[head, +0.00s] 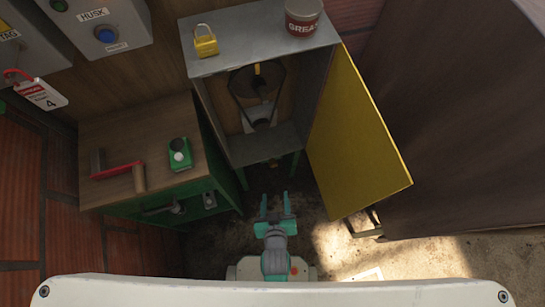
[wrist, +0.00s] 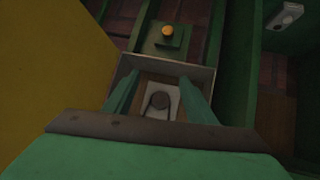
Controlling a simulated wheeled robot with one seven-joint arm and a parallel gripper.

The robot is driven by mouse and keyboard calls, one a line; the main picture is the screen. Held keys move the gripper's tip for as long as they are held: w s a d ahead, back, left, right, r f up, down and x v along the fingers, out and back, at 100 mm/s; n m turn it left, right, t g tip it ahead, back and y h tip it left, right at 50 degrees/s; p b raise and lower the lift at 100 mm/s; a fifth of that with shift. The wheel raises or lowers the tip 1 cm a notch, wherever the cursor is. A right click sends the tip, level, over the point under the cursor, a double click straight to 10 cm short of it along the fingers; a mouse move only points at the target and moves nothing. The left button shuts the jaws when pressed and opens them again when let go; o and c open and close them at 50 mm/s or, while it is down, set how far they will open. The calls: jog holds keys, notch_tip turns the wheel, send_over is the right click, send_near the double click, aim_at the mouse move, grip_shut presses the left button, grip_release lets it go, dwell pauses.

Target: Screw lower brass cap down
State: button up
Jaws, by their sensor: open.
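My gripper (head: 274,203) is open in front of the cabinet, with its two teal fingers pointing towards it. In the wrist view the spread fingers (wrist: 159,92) frame a grey-rimmed box with a pale plate and a dark round part (wrist: 160,101). Nothing is visibly held. A small round orange-yellow cap (wrist: 168,31) sits on a green block beyond the fingers, apart from them. It looks like the lower brass cap, but I cannot be sure. In the head view a yellow piece (head: 257,69) shows high inside the cabinet.
The grey cabinet (head: 205,64) has its yellow door (head: 357,140) swung open on the right. A padlock (head: 205,41) and grease tin (head: 303,18) stand on top. A wooden-topped green bench (head: 110,134) with a red-handled tool (head: 117,170) is at left.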

jog(key=w+f+g, duration=0.2)
jog(key=w+f, duration=0.5)
jog(key=f, duration=0.1)
jog(key=n+g, duration=0.2)
jog(key=g, duration=0.2)
send_near(273, 164)
jog(key=x, duration=0.8)
jog(key=shift+s+a, duration=0.1)
jog(key=shift+s, duration=0.05)
jog(key=shift+x, duration=1)
jog(key=c, duration=1)
jog(key=shift+c, duration=0.2)
